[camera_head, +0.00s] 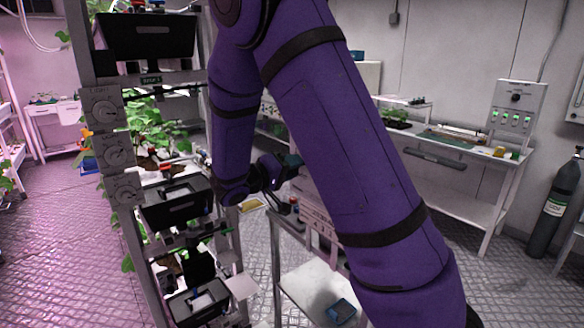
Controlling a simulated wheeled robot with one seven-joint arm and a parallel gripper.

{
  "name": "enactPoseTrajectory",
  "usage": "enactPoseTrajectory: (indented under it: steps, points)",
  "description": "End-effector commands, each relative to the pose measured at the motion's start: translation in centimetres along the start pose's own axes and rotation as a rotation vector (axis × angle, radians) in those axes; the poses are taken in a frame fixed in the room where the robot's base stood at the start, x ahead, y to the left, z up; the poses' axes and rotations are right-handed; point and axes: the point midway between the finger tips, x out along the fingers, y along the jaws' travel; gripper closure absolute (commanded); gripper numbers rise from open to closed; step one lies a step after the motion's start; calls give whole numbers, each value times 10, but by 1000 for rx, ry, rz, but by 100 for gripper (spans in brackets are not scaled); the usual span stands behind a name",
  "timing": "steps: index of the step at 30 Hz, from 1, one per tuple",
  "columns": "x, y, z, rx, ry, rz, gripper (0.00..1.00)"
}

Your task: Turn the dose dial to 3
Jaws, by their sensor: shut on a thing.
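My gripper (287,168) is small and dark in the middle of the view, at the end of my purple arm, pointing right. It is shut beside a pale unit (317,214) on a stand. My forearm covers much of that unit. The dose dial cannot be made out; the spot where the fingers close is hidden or too small, but the dial is the likely thing between them. Its pointer and numbers cannot be read. Three grey knobs sit on a rack panel at the left; the top one (104,111) is under the word LIGHT, the lower labels are unclear.
A plant rack (140,270) with dark boxes stands close at the left of my arm. A low white shelf (318,290) holds a small blue tray (341,312). A bench (470,165) and a gas cylinder (553,215) stand at the right. Floor is free at the far left.

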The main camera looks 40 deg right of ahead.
Motion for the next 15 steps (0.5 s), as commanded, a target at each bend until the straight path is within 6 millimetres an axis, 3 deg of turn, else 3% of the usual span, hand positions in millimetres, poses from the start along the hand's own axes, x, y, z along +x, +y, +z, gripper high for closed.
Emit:
enactPoseTrajectory:
  steps: [15]
  points:
    - [-1,-1,1,183,0,-2,92]
